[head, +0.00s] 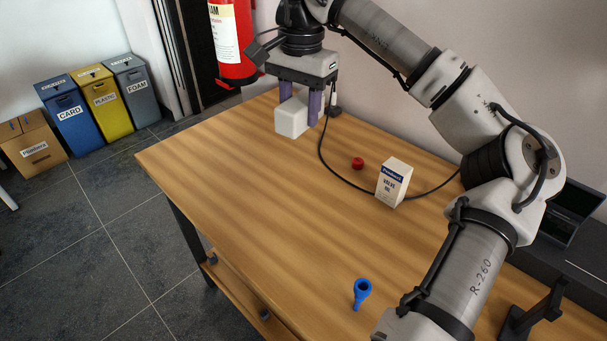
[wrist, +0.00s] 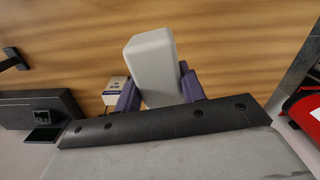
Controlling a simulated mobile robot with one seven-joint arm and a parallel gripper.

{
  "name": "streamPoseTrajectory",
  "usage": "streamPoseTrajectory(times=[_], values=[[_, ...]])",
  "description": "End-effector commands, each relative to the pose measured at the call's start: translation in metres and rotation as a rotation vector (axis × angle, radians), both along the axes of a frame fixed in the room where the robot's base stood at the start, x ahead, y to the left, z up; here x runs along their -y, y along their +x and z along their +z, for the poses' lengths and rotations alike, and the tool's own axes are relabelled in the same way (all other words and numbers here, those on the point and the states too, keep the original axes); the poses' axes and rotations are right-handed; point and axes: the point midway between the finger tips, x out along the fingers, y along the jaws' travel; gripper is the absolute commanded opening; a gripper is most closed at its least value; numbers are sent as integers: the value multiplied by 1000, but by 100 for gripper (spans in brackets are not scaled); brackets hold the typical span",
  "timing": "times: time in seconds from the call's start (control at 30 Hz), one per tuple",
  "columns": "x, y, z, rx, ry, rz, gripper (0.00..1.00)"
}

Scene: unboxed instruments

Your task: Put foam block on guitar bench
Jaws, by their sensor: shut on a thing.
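The foam block (head: 291,118) is a pale white block near the far left edge of a wooden-topped bench (head: 230,180). My gripper (head: 301,108) has purple fingers pointing down and is shut on the block. In the wrist view the block (wrist: 152,68) stands tilted between the two fingers. I cannot tell whether its underside touches the bench top or hangs just above it. No guitar or bench label is in view, so I cannot tell whether this is the guitar bench.
A white valve oil box (head: 392,184), a red round piece (head: 357,163), a black cable (head: 345,180) and a blue mouthpiece-like piece (head: 361,292) are on the bench. A fire extinguisher (head: 231,40) is behind. Floor there is open.

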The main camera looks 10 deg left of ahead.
Motion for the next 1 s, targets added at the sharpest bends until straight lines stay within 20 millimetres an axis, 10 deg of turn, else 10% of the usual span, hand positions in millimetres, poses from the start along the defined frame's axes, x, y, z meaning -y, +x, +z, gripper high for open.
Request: streamPoseTrajectory(times=[0.3,1.0], values=[[-23,-68,-5,10,-20,200,19],[-23,-73,-153,11,-20,211,19]])
